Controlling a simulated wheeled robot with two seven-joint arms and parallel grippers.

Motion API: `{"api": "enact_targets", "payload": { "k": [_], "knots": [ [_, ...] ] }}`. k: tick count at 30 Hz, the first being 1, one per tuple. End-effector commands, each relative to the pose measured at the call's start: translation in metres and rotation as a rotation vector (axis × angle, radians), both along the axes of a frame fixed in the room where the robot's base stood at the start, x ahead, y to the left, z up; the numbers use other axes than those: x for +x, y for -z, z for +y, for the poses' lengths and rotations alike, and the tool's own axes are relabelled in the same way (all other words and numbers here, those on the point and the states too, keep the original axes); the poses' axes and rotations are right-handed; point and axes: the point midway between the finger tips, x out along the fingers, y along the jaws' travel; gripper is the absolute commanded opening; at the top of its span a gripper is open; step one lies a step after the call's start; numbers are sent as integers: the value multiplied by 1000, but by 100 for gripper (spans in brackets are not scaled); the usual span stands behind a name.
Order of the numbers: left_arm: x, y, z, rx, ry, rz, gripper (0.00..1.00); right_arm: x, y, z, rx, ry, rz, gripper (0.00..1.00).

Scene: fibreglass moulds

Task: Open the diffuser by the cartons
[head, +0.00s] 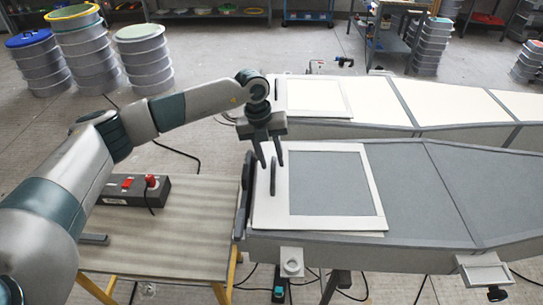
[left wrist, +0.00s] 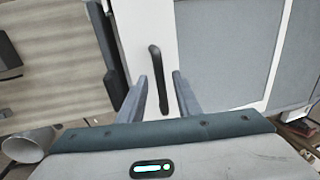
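A near grey mould (head: 430,195) has a flat white-framed panel (head: 375,195) with a grey middle at its left end. A black bar handle (head: 273,178) stands on the panel's left strip; the handle also shows in the left wrist view (left wrist: 157,68). My left gripper (head: 273,160) is open and points down just above the handle. In the left wrist view its fingertips (left wrist: 160,80) lie either side of the handle, apart from it. The panel lies flat on the mould. I cannot make out cartons for certain. My right gripper is out of view.
A second mould with a cream top (head: 380,100) and a white-framed panel (head: 348,97) lies behind. A wooden table (head: 190,225) at left carries a dark box with red switches (head: 118,187). Stacked buckets (head: 145,60) stand at back left. Cables cross the floor.

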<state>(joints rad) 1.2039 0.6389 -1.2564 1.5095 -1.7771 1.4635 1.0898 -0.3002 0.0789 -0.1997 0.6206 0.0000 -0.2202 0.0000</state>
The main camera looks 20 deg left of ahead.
Motion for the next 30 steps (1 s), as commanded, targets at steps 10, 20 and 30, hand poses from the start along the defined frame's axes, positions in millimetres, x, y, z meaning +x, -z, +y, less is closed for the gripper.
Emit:
{"api": "enact_targets", "payload": {
  "k": [10,20,30],
  "knots": [
    [0,5,-1,0,0,-1,31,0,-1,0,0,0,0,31],
    [0,5,-1,0,0,0,0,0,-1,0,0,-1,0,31],
    [5,7,-18,-2,2,-2,0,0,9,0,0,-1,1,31]
  ]
}}
